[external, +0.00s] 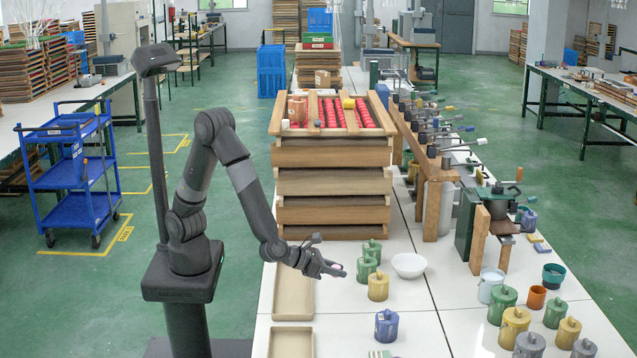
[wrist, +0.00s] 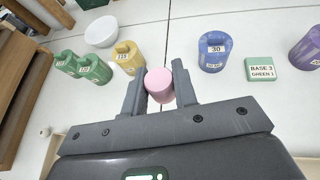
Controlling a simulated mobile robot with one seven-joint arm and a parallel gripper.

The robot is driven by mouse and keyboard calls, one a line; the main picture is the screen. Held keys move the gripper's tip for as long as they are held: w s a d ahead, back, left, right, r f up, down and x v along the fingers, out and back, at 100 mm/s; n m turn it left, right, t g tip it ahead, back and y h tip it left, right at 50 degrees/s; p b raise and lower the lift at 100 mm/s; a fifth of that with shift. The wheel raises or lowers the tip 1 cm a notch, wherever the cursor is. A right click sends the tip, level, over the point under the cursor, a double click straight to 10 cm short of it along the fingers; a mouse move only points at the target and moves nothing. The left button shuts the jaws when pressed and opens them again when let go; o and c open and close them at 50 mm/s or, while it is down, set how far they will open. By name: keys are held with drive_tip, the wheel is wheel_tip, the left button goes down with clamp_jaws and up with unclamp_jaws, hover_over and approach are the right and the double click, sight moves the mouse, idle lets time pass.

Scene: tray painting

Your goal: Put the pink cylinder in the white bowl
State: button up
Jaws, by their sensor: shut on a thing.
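The pink cylinder (wrist: 160,86) is between the two fingers of my gripper (wrist: 160,90) in the wrist view, and the fingers are shut on it. In the external view my gripper (external: 334,268) is above the left part of the white table, with only a small bit of pink showing at its tip. The white bowl (external: 409,266) stands on the table to the right of my gripper, apart from it. In the wrist view the bowl (wrist: 101,32) is at the upper left, beyond the yellow can. Its inside is not clearly visible.
A yellow can (external: 378,287) and two green cans (external: 366,269) stand between my gripper and the bowl. A blue can (external: 386,326) is nearer the front. Stacked wooden trays (external: 333,183) rise behind. A white pail (external: 491,286) stands to the right.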

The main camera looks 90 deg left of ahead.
drive_tip(key=w+a+f+n+g+y, duration=0.1)
drive_tip(key=w+a+n+g+y, duration=0.4)
drive_tip(key=w+a+n+g, duration=0.4)
drive_tip(key=n+t+h, duration=0.1)
drive_tip(key=n+h, duration=0.9)
drive_tip(key=n, duration=1.5)
hover_over(408, 263)
drive_tip(key=s+d, duration=0.1)
drive_tip(key=d, duration=0.4)
wheel_tip(408, 263, down, 4)
drive_tip(key=shift+s+a+f, duration=0.1)
drive_tip(key=shift+f, duration=5.1)
drive_tip(key=o, duration=1)
